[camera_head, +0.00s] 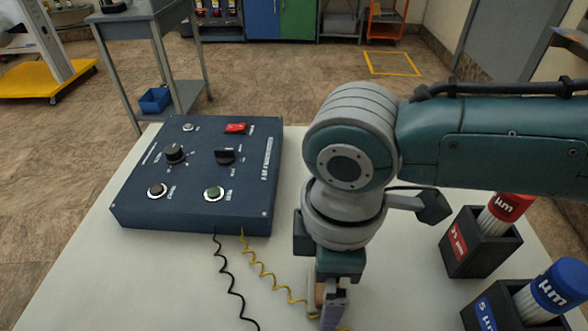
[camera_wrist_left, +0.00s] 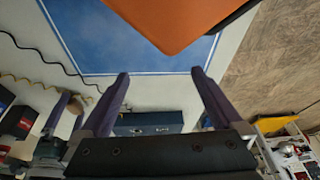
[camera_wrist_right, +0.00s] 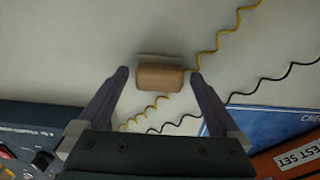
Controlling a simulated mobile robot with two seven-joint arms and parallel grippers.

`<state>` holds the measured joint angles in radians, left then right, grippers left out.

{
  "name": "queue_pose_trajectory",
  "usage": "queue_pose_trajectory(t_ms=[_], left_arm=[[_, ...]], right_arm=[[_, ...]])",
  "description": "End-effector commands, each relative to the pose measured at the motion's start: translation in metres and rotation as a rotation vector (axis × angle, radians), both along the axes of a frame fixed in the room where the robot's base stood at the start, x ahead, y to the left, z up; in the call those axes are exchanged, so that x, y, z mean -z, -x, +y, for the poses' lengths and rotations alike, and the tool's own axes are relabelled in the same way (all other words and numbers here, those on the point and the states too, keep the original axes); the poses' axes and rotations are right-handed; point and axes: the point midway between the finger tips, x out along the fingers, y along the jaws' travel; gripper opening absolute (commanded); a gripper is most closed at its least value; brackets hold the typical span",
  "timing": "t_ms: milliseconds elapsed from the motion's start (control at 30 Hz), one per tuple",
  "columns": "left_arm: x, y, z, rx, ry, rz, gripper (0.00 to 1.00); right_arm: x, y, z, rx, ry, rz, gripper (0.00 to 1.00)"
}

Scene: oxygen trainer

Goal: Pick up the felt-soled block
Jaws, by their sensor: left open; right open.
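The felt-soled block (camera_wrist_right: 160,77) is a small brown wooden block with a thin grey layer along one side. In the right wrist view it lies on the pale tabletop between the fingertips of my right gripper (camera_wrist_right: 160,73). The fingers are open, with a gap on each side of the block. In the head view my right gripper (camera_head: 333,297) points down at the front of the table and hides most of the block. My left gripper (camera_wrist_left: 160,75) is open and empty in its own wrist view, and is not seen in the head view.
The blue control panel (camera_head: 200,175) stands at the table's left. Black (camera_head: 232,280) and yellow (camera_head: 265,268) coiled cords run near the block. Dark holders (camera_head: 478,243) with labelled cylinders stand right. An orange object (camera_wrist_left: 180,18) and blue mat (camera_wrist_left: 140,50) show in the left wrist view.

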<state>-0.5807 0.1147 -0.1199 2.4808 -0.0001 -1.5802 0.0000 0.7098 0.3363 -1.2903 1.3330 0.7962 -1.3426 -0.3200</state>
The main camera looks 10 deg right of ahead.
Motion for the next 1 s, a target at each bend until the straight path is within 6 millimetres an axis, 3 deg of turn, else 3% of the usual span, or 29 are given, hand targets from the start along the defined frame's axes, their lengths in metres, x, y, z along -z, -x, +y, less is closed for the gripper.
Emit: queue_pose_trajectory(t_ms=[100,333,1000], left_arm=[[0.0040,0.0001,0.0004,0.001,-0.001,0.000,1.00],[0.0034,0.0002,0.0019,0.005,-0.007,0.000,1.00],[0.0035,0.0001,0.0019,0.005,-0.007,0.000,1.00]], right_arm=[[0.0100,0.0000,0.0003,-0.001,0.000,0.000,1.00],[0.0097,-0.0002,0.0003,-0.001,-0.001,-0.001,0.99],[0.0094,-0.0003,0.0001,0.000,-0.001,-0.001,0.23]])
